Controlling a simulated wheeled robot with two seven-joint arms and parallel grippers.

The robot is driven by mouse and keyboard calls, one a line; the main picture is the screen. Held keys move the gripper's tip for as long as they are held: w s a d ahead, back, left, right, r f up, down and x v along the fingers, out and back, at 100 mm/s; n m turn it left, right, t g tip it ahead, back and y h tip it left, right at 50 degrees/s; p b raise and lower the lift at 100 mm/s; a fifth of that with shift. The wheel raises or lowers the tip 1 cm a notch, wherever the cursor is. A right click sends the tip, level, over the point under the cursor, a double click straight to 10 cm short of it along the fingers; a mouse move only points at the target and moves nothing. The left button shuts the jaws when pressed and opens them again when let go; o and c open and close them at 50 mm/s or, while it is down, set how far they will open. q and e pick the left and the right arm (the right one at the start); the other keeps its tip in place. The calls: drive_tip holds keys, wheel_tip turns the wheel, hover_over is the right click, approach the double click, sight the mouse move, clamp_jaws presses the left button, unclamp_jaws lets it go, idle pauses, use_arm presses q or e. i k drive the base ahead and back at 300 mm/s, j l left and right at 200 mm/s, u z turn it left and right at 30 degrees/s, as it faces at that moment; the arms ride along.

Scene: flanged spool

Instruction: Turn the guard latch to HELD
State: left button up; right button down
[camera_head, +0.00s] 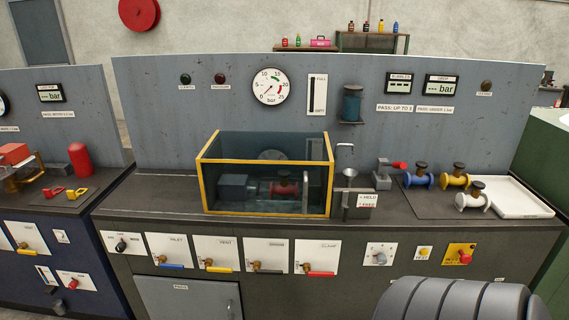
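The guard is a clear box with a yellow frame (265,214), standing on the bench and closed around a red-flanged part (283,188). A small white label (367,200) reading HELD above FREE, with FREE in red, stands just right of the guard. A small dark upright piece (346,203) beside the label may be the guard latch; its setting is too small to tell. Neither of my grippers is in view. A dark ribbed part at the lower right appears to be my own arm.
Several flanged spools, blue (418,178), yellow (455,178) and white (473,199), stand right of the label, near a white tray (516,198). A funnel (350,173) sits close behind the label. Valve handles and knobs line the bench front. Bench left of the guard is clear.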

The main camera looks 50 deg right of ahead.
sight(344, 204)
drive_tip(key=z, duration=2)
